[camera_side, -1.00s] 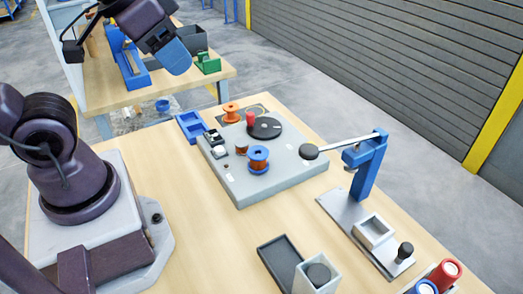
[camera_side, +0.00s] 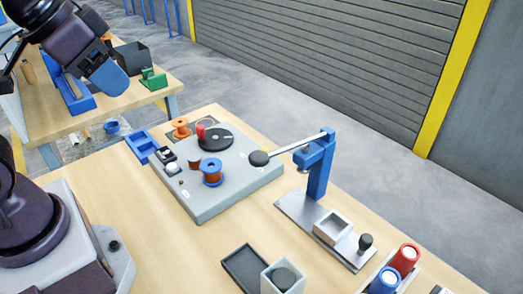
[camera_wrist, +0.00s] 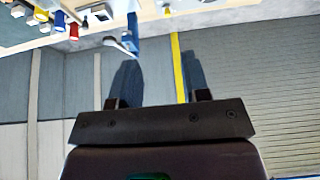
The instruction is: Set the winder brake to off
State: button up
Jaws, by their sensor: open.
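The winder is a flat grey box (camera_side: 225,193) on the wooden table in the side view. It carries a black disc (camera_side: 220,141) with an upright red knob (camera_side: 201,131), and a copper-wound blue spool (camera_side: 212,174). Small black and white controls (camera_side: 168,160) sit on its left edge. I cannot tell which one is the brake or how it is set. My gripper (camera_side: 108,78) is high at the upper left, well away from the winder. Its two blue fingers also show apart and empty in the wrist view (camera_wrist: 162,80).
A blue press (camera_side: 318,168) with a long black-knobbed lever (camera_side: 258,158) stands right of the winder. A blue tray (camera_side: 141,143) lies at its left. A dark tray (camera_side: 243,268), grey box (camera_side: 268,281) and red and blue cylinders (camera_side: 404,262) are in front.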

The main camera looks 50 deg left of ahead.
jog(key=shift+o, duration=0.7)
jog(key=w+f+n+g, duration=0.1)
jog(key=w+f+g, duration=0.1)
jog(key=w+f, duration=0.6)
jog(key=w+f+n+g, duration=0.15)
jog(key=w+f, duration=0.25)
jog(key=w, duration=0.8)
jog(key=w+f+g, duration=0.2)
jog(key=w+f, duration=0.3)
jog(key=w, duration=0.4)
jog(key=f, duration=1.3)
jog(key=shift+w+a, duration=0.15)
jog(key=shift+a, duration=0.1)
